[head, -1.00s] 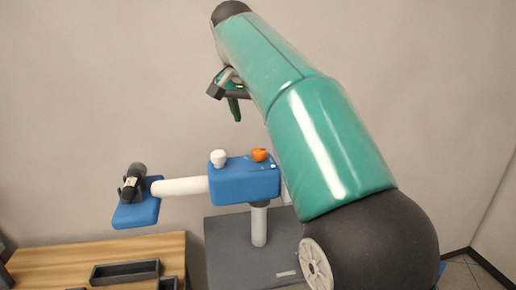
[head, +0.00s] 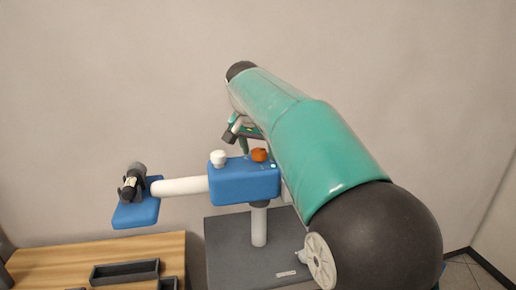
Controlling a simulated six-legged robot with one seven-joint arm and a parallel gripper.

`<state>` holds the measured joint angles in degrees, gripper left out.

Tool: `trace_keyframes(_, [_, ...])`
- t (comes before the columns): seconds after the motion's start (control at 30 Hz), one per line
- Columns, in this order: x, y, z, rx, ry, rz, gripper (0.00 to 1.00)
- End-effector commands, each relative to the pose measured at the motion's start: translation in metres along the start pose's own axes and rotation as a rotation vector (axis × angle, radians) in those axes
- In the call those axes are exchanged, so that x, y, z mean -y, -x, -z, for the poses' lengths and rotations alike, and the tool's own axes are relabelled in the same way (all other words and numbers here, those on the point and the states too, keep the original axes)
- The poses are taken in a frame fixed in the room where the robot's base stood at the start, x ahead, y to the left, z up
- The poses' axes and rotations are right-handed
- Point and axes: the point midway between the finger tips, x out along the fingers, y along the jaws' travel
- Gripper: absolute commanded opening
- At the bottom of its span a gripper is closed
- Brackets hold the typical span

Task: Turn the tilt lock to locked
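A blue block (head: 230,189) sits on a short white post and carries two knobs on top, a white knob (head: 218,158) at the left and an orange knob (head: 259,155) at the right. Which of them is the tilt lock I cannot tell, and no lock marking is readable. My gripper (head: 241,143) is just above the block, pointing down, between the two knobs and close to the orange one in the picture. Whether it touches anything is unclear. The fingers are small and partly hidden by my arm, so their opening is not clear.
A white tube (head: 181,187) runs left from the block to a blue plate (head: 136,213) bearing a black cylindrical device (head: 133,182). The post stands on a dark grey pedestal (head: 226,242). A wooden table (head: 50,264) at the lower left holds dark trays (head: 125,272).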

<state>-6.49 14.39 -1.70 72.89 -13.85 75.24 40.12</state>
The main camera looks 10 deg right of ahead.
Motion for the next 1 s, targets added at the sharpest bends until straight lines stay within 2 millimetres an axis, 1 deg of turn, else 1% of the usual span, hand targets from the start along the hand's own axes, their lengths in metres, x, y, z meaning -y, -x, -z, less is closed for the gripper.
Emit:
trace_keyframes(0.03, [0.0000,0.0002,0.0000,0.000,0.000,0.000,0.48])
trace_keyframes(0.17, [0.0000,0.0004,0.0000,0.000,0.000,0.000,0.22])
trace_keyframes(0.2, [0.0000,0.0004,0.0000,0.000,0.000,0.000,0.14])
trace_keyframes(0.23, [0.0000,0.0004,0.0000,0.000,0.000,0.000,0.13])
trace_keyframes(0.47, [0.0002,0.0007,0.0001,0.000,-0.011,-0.005,0.13])
trace_keyframes(0.67, [0.0013,0.0011,0.0000,-0.001,-0.069,-0.029,0.13])
trace_keyframes(0.87, [0.0029,0.0007,0.0001,-0.001,-0.187,-0.079,0.13])
trace_keyframes(1.0, [0.0039,0.0003,0.0005,-0.001,-0.301,-0.126,0.13])
